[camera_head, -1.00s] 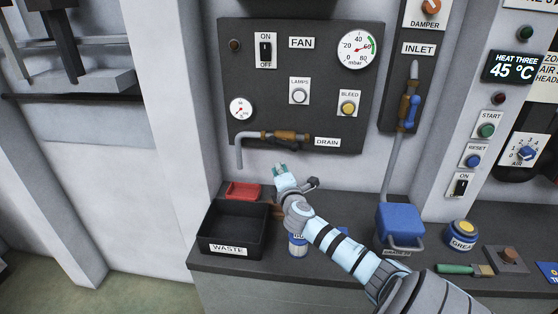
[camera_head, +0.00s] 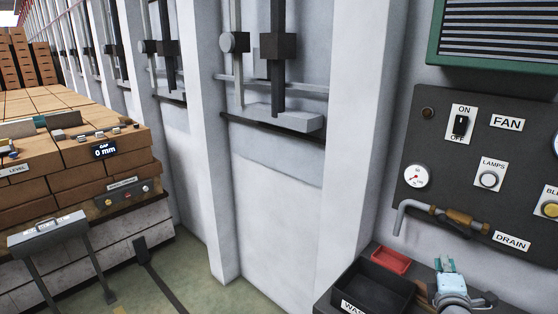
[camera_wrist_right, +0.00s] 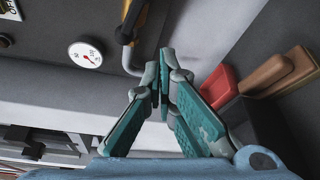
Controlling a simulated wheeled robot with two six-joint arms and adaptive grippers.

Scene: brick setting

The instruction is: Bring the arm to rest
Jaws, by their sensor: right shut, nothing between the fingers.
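My right gripper (camera_head: 446,264) is at the lower right of the head view, above the dark bench and right of a small red tray (camera_head: 391,261). It sits below the drain pipe and valve (camera_head: 452,216) and holds nothing. In the right wrist view, the teal fingers of the right gripper (camera_wrist_right: 160,75) are shut with their tips together. Most of my right arm is cut off by the bottom edge of the head view. My left gripper is in neither view.
A black waste bin (camera_head: 373,286) stands on the bench left of the gripper. The fan panel (camera_head: 462,130) is on the wall behind. In the wrist view, brown handle-like pieces (camera_wrist_right: 283,72) lie near the red tray (camera_wrist_right: 219,86). A brick stack (camera_head: 70,160) is far left.

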